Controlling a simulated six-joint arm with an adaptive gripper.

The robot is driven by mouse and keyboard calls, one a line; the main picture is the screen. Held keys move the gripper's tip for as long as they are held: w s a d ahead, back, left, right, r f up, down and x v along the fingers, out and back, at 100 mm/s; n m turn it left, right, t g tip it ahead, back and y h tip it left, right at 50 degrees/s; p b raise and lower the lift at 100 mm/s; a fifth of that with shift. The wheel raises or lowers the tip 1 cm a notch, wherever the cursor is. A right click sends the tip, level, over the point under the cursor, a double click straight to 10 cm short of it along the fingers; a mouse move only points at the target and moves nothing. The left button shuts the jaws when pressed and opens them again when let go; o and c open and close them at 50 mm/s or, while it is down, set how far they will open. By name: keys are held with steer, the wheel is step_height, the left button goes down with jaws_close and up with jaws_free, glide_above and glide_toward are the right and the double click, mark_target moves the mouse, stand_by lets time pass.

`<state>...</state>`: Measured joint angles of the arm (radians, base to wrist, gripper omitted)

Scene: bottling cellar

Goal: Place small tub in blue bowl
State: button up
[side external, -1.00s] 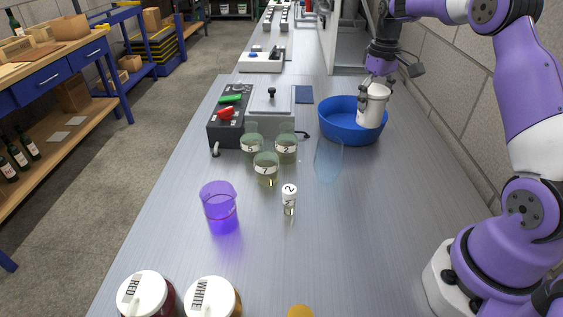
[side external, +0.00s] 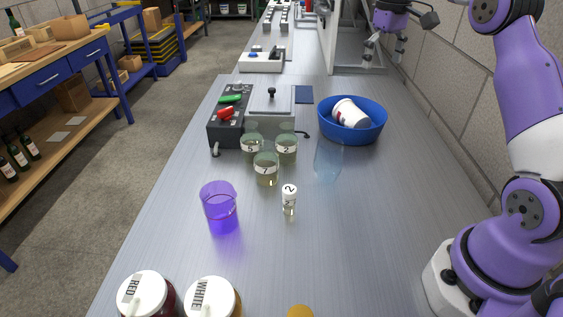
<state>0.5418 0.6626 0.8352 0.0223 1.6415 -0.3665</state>
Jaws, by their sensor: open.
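The small tub (side external: 349,113) is white and lies tilted on its side inside the blue bowl (side external: 350,133). The bowl stands on the right part of the grey bench, near the wall. My gripper (side external: 384,60) is open and empty, above and behind the bowl, clear of the tub. The underside of the tub and the bowl's floor are hidden.
A clear bluish glass (side external: 328,160) stands just in front of the bowl. Several greenish beakers (side external: 266,169), a purple beaker (side external: 220,208) and a small vial (side external: 289,200) stand nearer. A dark control box (side external: 230,117) is left.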

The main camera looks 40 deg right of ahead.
steer(key=s+a+r+n+t, duration=0.1)
steer(key=s+a+r+t, duration=0.15)
steer(key=a, duration=0.45)
steer(key=s+a+r+t, duration=0.1)
steer(key=s+a+r, duration=0.25)
steer(key=a, duration=0.35)
steer(key=s+a+f+n+t, duration=0.1)
steer(key=s+a+f+t, duration=0.1)
steer(key=s+a+f, duration=0.5)
steer(key=shift+s+f, duration=0.55)
steer(key=shift+s, duration=0.3)
